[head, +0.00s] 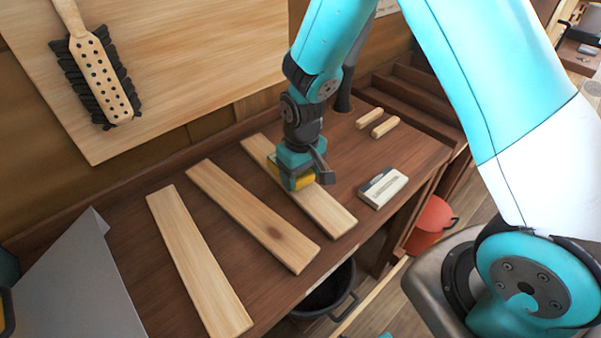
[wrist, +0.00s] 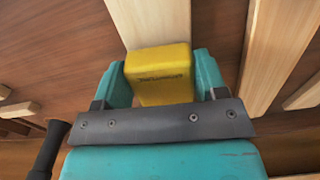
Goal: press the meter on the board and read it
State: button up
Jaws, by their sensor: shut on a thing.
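My gripper (head: 297,172) is shut on a yellow meter (head: 304,183), a small block with dark lettering. The wrist view shows the meter (wrist: 160,72) between the teal fingers. The meter is at the rightmost of three pale boards, the right board (head: 328,212). I cannot tell whether its end touches the wood. This board (wrist: 150,22) runs on beyond the meter in the wrist view. The middle board (head: 240,203) has a dark stain towards its near end. The left board (head: 195,255) looks clean. No reading is visible on the meter.
A cream and grey box (head: 383,187) lies right of the boards on the brown bench (head: 345,165). Two short wood pieces (head: 376,124) lie behind it. A grey panel (head: 75,285) stands at the left. A brush (head: 95,75) hangs above. A dark bucket (head: 325,292) stands below the bench.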

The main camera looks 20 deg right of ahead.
jog(key=shift+s+f, duration=0.1)
jog(key=shift+f, duration=0.4)
dwell(1.8)
notch_tip(320, 180, up, 8)
jog(key=p, duration=0.6)
jog(key=shift+r, duration=0.15)
dwell(0.6)
